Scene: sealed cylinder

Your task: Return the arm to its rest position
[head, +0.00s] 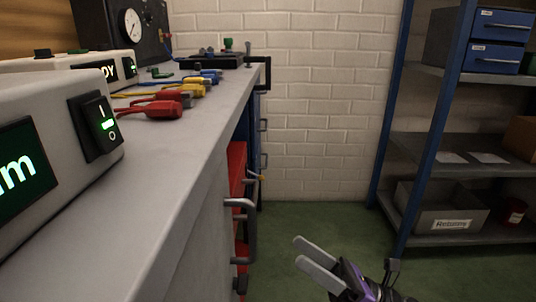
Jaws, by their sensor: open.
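My gripper (308,254) shows at the bottom of the head view, right of the bench front and above the green floor. Its two pale grey fingers point up and left, with a gap between them and nothing held. A dark and purple part of my arm (362,284) runs down to the lower edge of the picture. The rest of the arm is out of view. No sealed cylinder can be made out.
The grey bench top (160,165) runs along the left, with protruding drawer handles (250,229). White devices, coloured cables (165,107) and a gauge panel (125,28) stand on it. A blue-framed shelf (430,130) stands at right. Green floor (320,222) lies clear between.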

